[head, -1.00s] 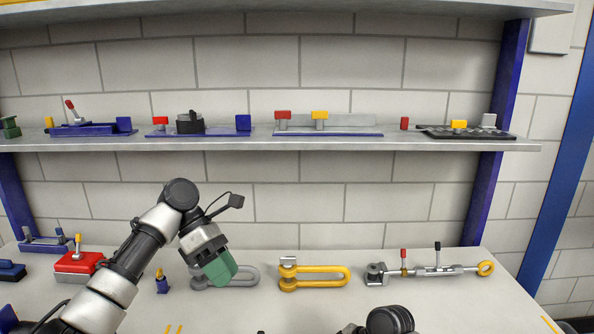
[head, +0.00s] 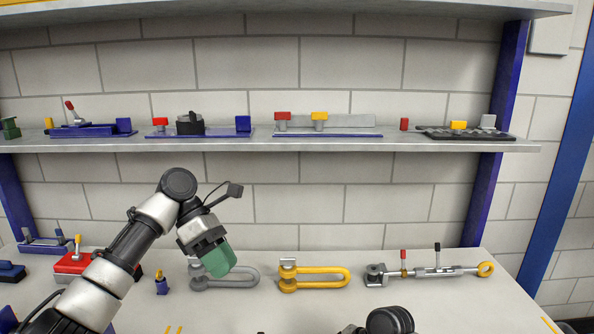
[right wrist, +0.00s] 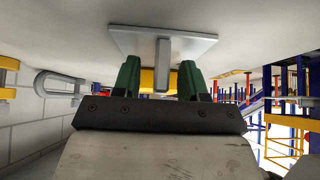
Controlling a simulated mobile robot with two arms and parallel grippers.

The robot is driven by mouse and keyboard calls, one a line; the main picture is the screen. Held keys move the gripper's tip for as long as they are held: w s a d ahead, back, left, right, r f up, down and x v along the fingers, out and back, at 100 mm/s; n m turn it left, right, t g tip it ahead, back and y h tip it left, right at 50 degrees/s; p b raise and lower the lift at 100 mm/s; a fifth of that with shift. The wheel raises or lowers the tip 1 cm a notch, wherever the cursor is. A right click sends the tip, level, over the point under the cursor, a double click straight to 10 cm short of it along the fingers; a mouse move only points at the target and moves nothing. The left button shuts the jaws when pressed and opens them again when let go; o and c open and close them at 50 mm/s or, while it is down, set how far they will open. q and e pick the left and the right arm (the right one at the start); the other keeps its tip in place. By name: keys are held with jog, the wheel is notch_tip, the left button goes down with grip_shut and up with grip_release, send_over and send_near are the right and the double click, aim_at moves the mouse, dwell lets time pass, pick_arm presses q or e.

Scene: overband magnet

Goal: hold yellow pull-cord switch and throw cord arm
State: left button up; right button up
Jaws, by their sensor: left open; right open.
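In the right wrist view a yellow block (right wrist: 150,80), which may be the yellow pull-cord switch, shows between the green fingers of my right gripper (right wrist: 158,82). A grey plate (right wrist: 125,42) with a grey upright bar (right wrist: 162,62) stands in front of it. The right gripper is open, its fingers on either side of the bar; contact cannot be told. The cord arm cannot be made out for sure. In the head view my left gripper (head: 218,262) is open, its green fingers pointing down over the bench, overlapping a grey shackle (head: 243,277).
A yellow shackle (head: 325,286) and a turnbuckle-like rod with red and black levers (head: 435,271) lie on the bench (head: 420,305). A red box with a yellow lever (head: 70,264) is at left. A shelf (head: 350,145) with several devices runs above.

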jog(key=d+r+p, duration=0.3)
jog(key=r+p, duration=0.1)
jog(key=r, duration=0.4)
jog(key=d+r+p, duration=0.4)
jog(key=r, duration=0.5)
jog(key=shift+r, duration=0.3)
jog(key=shift+f, duration=0.1)
